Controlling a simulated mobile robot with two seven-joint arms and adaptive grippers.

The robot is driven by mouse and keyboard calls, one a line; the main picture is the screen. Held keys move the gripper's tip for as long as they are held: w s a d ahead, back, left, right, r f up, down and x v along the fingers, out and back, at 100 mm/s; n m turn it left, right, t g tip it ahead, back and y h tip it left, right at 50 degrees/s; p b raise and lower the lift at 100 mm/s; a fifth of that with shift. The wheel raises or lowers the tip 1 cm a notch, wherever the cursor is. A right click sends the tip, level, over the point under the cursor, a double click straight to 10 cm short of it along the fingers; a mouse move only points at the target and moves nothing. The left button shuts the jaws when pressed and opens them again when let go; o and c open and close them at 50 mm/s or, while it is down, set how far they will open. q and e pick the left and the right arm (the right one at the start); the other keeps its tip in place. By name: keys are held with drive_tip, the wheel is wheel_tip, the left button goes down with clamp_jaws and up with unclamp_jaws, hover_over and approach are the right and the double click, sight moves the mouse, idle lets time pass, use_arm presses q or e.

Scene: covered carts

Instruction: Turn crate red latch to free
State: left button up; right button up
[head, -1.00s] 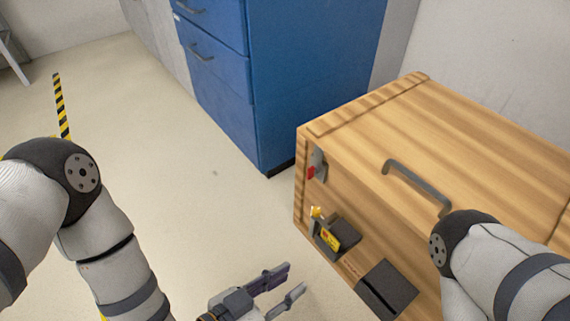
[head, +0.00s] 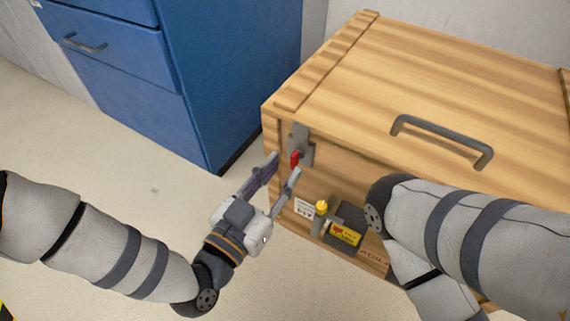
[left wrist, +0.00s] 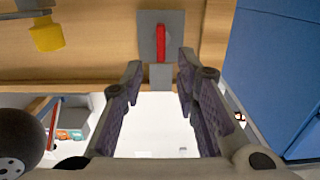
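A wooden crate (head: 430,85) stands at the right in the head view. Its red latch (head: 295,159) sits on a grey plate near the front left corner. In the left wrist view the red latch (left wrist: 160,43) is a bar lying lengthwise on its plate, beyond and between my fingertips. My left gripper (head: 282,166) is open and empty, with its fingertips just short of the latch; I see no contact. It also shows open in the left wrist view (left wrist: 160,75). My right arm crosses the crate's front at the right; its gripper is out of view.
A yellow knob (head: 321,206) and a yellow-labelled box (head: 345,234) are on the crate front, right of the latch. A grey handle (head: 445,140) is on the lid. A blue cabinet (head: 225,80) stands behind left. Floor at the left is clear.

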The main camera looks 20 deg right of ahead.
sight(292, 158)
use_arm(q)
drive_tip(key=x, duration=0.2)
drive_tip(key=shift+w+d+f+b, duration=0.15)
drive_tip(key=shift+w+d+b, duration=0.05)
drive_tip(key=shift+b, duration=0.15)
drive_tip(key=shift+w+d, duration=0.2)
drive_tip(key=shift+d, duration=0.05)
drive_tip(key=shift+c, duration=0.5)
clamp_jaws()
